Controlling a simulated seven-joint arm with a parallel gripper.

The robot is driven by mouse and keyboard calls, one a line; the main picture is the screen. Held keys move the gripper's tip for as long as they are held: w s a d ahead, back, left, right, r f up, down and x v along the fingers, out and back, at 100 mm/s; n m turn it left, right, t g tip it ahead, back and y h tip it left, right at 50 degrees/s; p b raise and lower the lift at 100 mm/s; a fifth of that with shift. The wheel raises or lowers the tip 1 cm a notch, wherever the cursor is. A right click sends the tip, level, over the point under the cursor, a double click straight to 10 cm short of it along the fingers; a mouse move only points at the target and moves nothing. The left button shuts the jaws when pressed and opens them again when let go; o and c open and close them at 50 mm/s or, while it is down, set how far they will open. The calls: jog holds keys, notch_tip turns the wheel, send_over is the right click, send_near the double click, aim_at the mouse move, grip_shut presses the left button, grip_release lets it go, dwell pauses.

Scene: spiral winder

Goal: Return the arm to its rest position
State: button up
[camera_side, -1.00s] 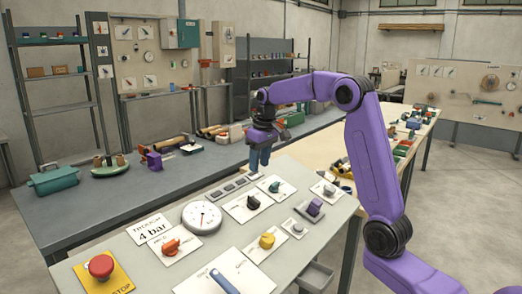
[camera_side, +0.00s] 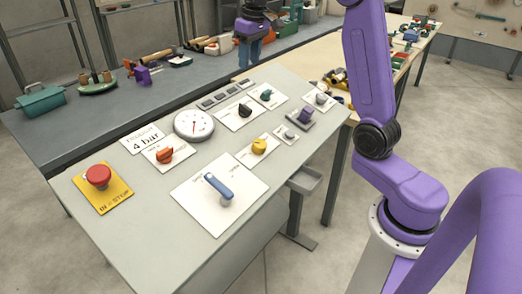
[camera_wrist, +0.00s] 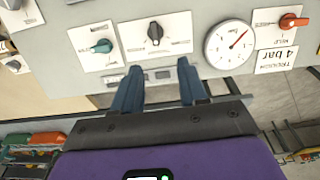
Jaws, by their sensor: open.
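My gripper (camera_side: 250,48) shows at the top of the side view, beyond the far edge of the sloped control panel (camera_side: 135,215). Only its lower part and blue fingers are in that view. In the wrist view my gripper (camera_wrist: 158,92) has its two blue fingers apart with nothing between them. The fingers point toward the panel's far edge, near the black knob (camera_wrist: 155,32), the teal knob (camera_wrist: 103,46) and the pressure gauge (camera_wrist: 231,43). I cannot tell the exact gap between the fingers and the panel.
The panel also carries a red stop button (camera_side: 98,176), an orange knob (camera_side: 165,155), a yellow knob (camera_side: 259,146) and a blue lever (camera_side: 217,187). A grey bench (camera_side: 95,125) with tools lies behind. A wooden table (camera_side: 325,62) with small parts stands right.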

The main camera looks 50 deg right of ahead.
jog(key=s+a+f+n, duration=0.4)
jog(key=s+a+n, duration=0.2)
jog(key=s+a, duration=0.95)
jog(key=s+a+f+n, duration=0.1)
jog(key=s+f+n, duration=0.2)
jog(key=s, duration=0.7)
jog(key=s+a+f+n+g, duration=0.1)
jog(key=s+f+n, duration=0.2)
jog(key=s, duration=0.7)
jog(key=shift+s+f, duration=0.2)
jog(key=shift+f, duration=0.55)
jog(key=shift+w+a, duration=0.1)
jog(key=shift+a, duration=0.05)
